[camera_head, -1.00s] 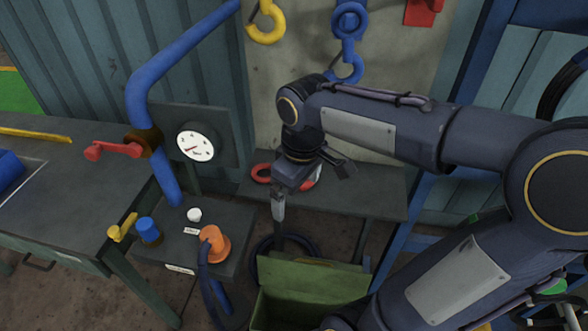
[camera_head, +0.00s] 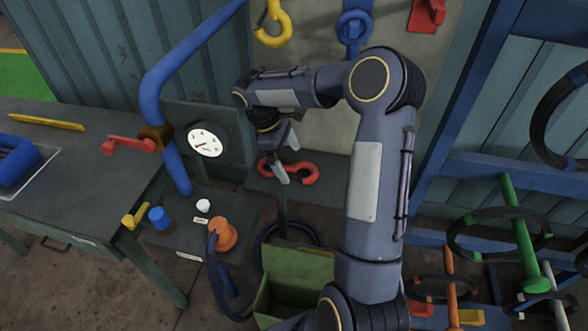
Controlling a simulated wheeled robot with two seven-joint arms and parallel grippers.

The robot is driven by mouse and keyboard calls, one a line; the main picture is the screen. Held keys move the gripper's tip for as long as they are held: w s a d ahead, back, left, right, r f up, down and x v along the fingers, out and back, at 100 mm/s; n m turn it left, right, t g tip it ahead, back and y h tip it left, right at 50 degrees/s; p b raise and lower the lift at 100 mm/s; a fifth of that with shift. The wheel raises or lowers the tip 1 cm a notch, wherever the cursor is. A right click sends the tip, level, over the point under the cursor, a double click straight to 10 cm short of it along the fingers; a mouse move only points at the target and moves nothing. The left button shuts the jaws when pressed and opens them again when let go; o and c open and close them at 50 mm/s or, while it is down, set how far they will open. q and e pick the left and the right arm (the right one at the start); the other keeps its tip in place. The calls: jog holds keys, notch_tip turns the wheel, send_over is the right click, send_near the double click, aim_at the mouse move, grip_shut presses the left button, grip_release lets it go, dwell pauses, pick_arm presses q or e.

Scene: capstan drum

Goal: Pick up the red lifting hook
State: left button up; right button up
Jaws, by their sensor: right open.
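The red lifting hook (camera_head: 306,174) lies flat on the dark shelf below the hook board. Its curved ends show to the left and right of my right gripper (camera_head: 287,157), and its middle is partly hidden by the gripper. My right gripper is open, with its two grey fingers apart and nothing seen between them. It is over or just in front of the hook; I cannot tell whether it touches it. My left gripper is not in view.
A yellow hook (camera_head: 272,26) and a blue hook (camera_head: 353,28) hang on the board above. A green open box (camera_head: 300,262) stands below the shelf. A gauge (camera_head: 205,141) and blue pipe (camera_head: 152,88) are left. Cable hoops hang on the right.

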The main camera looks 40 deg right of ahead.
aim_at(288, 170)
jog(key=shift+x, duration=1.35)
jog(key=shift+d, duration=0.1)
jog(key=c, duration=1.5)
